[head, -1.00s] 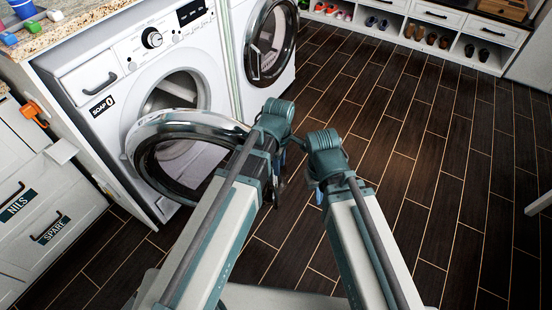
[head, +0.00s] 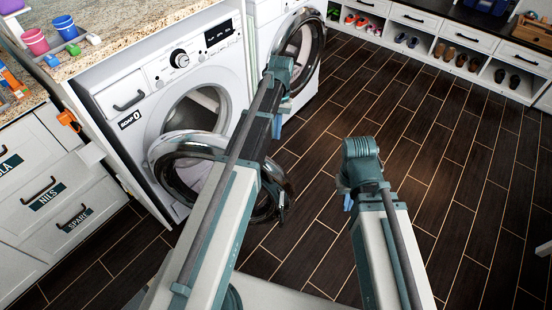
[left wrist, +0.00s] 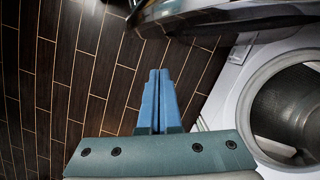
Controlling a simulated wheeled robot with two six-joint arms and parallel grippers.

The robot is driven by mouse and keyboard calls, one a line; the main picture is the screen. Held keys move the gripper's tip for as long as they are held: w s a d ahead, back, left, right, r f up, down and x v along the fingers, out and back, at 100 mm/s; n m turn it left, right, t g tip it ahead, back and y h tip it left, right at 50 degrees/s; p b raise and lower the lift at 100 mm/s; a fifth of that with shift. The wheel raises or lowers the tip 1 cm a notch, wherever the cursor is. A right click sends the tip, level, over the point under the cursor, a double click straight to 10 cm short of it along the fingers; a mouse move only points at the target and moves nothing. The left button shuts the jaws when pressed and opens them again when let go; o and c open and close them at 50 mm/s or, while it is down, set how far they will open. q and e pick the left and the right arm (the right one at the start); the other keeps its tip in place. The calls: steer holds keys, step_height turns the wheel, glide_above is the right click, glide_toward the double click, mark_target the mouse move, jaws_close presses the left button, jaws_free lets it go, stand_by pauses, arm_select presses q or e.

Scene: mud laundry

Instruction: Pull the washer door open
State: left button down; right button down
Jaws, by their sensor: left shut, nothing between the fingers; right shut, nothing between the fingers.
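The white front-loading washer (head: 222,75) stands at the left under the counter. Its round chrome-rimmed door (head: 172,160) is swung open, out from the drum opening (head: 200,108). My left arm crosses in front of the door and hides part of it. My left gripper (head: 276,126) is shut and empty, pointing down beyond the door. In the left wrist view its blue fingers (left wrist: 158,100) are together, with the dark door edge (left wrist: 190,20) above and the drum opening (left wrist: 290,105) at right. My right gripper (head: 347,200) is shut and empty over the floor.
A second machine (head: 300,50), with its own round door, stands to the right of the washer. Drawers (head: 60,205) are at the left, and a shoe bench (head: 460,50) is at the back. The dark tiled floor (head: 430,120) on the right is clear.

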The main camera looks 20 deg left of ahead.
arm_select(q)
steer(key=shift+f, duration=0.2)
arm_select(e)
steer(key=shift+f, duration=0.2)
